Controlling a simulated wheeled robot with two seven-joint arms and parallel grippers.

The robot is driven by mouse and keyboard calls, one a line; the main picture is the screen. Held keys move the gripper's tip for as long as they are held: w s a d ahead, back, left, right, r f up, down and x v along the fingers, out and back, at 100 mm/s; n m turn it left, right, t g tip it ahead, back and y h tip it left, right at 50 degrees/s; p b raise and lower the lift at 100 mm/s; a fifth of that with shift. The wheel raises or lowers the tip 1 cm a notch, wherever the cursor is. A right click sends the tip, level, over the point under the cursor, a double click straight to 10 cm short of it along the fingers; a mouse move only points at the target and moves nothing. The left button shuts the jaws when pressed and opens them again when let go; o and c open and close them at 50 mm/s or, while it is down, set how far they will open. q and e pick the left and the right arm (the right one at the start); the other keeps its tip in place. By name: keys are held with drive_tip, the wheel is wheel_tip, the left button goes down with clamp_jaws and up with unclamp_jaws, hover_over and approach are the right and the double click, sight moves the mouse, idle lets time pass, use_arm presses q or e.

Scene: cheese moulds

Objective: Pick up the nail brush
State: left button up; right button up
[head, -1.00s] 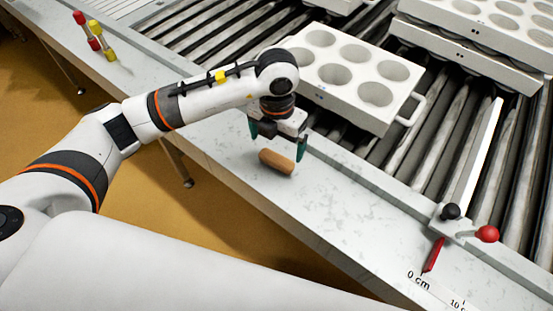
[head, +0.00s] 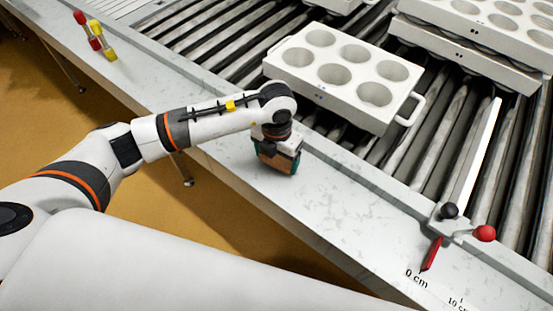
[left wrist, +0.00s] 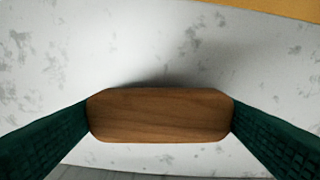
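The nail brush (head: 277,161) has a brown wooden back and is at the counter's surface, near the middle of the head view. My left gripper (head: 276,163) points down over it, with its green fingers on either side. In the left wrist view the brush (left wrist: 160,115) lies crosswise between the green fingertips (left wrist: 160,118), which touch its two ends. The gripper is shut on it. The bristles are hidden, and I cannot tell whether the brush is clear of the counter. My right gripper is not in view.
A white mould block (head: 345,75) with round cups and side handles sits on the roller conveyor (head: 215,45) behind the counter (head: 340,200). More moulds (head: 470,50) are stacked at the back right. A lever with a red knob (head: 484,233) stands at the right.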

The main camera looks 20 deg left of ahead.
sight(276, 158)
use_arm(q)
drive_tip(key=c, duration=0.4)
wheel_tip(276, 158, up, 10)
drive_tip(key=shift+r, duration=0.1)
drive_tip(key=o, duration=0.3)
drive_tip(key=shift+c, duration=1.1)
